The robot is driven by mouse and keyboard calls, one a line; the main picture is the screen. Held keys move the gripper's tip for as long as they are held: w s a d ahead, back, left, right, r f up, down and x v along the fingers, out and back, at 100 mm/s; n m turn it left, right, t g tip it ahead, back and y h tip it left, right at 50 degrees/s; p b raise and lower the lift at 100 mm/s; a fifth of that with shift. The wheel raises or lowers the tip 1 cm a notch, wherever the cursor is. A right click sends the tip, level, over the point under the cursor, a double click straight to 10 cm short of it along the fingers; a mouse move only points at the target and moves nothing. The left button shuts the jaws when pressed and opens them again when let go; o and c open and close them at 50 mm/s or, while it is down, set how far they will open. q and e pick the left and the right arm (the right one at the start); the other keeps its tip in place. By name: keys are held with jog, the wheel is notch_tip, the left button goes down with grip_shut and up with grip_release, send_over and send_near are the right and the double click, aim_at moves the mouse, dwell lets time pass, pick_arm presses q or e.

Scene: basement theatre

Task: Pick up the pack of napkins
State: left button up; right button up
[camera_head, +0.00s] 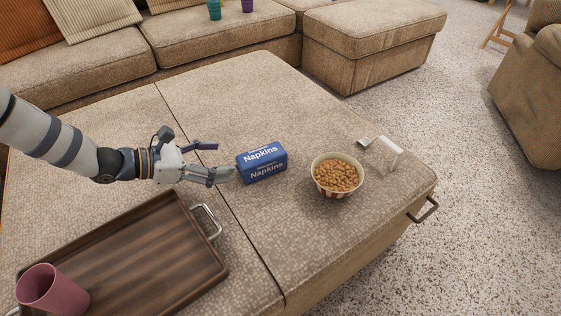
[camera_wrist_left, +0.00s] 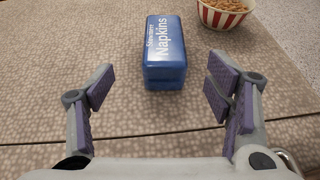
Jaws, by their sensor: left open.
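The pack of napkins (camera_head: 262,163) is a blue block with white lettering. It lies on the large beige ottoman (camera_head: 205,105), right of the middle seam. My left gripper (camera_head: 222,161) is open and low over the ottoman, just left of the pack, with its fingers pointing at it. In the left wrist view the pack (camera_wrist_left: 165,55) stands ahead, between the lines of the two open fingers (camera_wrist_left: 165,95), with nothing held. In that view the pack's near end is just beyond the fingertips. My right gripper is in neither view.
A striped bowl of snacks (camera_head: 337,176) stands right of the pack; it also shows in the left wrist view (camera_wrist_left: 222,14). A small white object (camera_head: 390,153) is beyond it. A wooden tray (camera_head: 205,262) with a pink cup (camera_head: 50,290) lies below my left arm. Sofas stand behind.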

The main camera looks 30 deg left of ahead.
aim_at(255, 156)
pick_arm(q)
jog(key=b+x, duration=0.2)
jog(key=x, duration=0.3)
jog(key=shift+w+d+f, duration=0.15)
jog(key=shift+d+f, duration=0.05)
jog(key=shift+d, duration=0.15)
jog(key=b+x, duration=0.1)
jog(key=x, duration=0.3)
jog(key=b+x, duration=0.1)
jog(key=x, duration=0.1)
jog(key=shift+d+r+b, duration=0.2)
jog(key=shift+r+b, duration=0.1)
jog(key=shift+r, duration=0.2)
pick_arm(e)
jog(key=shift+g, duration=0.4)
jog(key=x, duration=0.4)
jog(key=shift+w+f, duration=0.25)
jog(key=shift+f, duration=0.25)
pick_arm(q)
jog(key=c, duration=1.3)
